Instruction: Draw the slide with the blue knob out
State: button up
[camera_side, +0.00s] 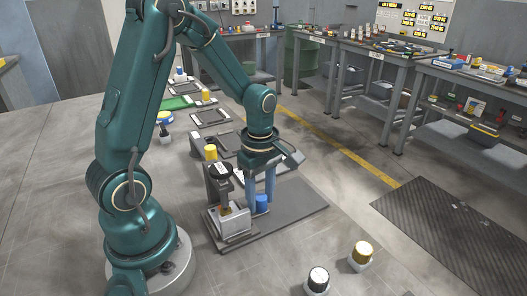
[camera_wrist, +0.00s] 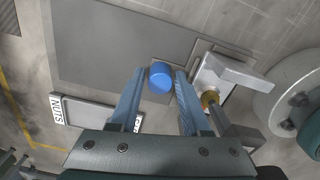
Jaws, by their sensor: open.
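The blue knob (camera_side: 262,203) stands at the right of a pale metal block (camera_side: 234,222) on the dark grey plate. My gripper (camera_side: 261,202) points down at it with both fingers apart. In the wrist view the blue knob (camera_wrist: 160,78) shows between the tips of my open gripper (camera_wrist: 160,73), with a narrow gap on the right; on the left I cannot tell whether finger and knob touch. The slide under the knob is not clearly visible.
The metal block (camera_wrist: 222,72) with a brass part (camera_wrist: 209,98) is close to the right finger. A tray marked NUTS (camera_wrist: 85,122) lies to the left. The dark plate (camera_side: 305,205) is bare to the right.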

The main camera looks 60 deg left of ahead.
jog(key=shift+f, duration=0.1)
grip_shut()
dwell(1.4)
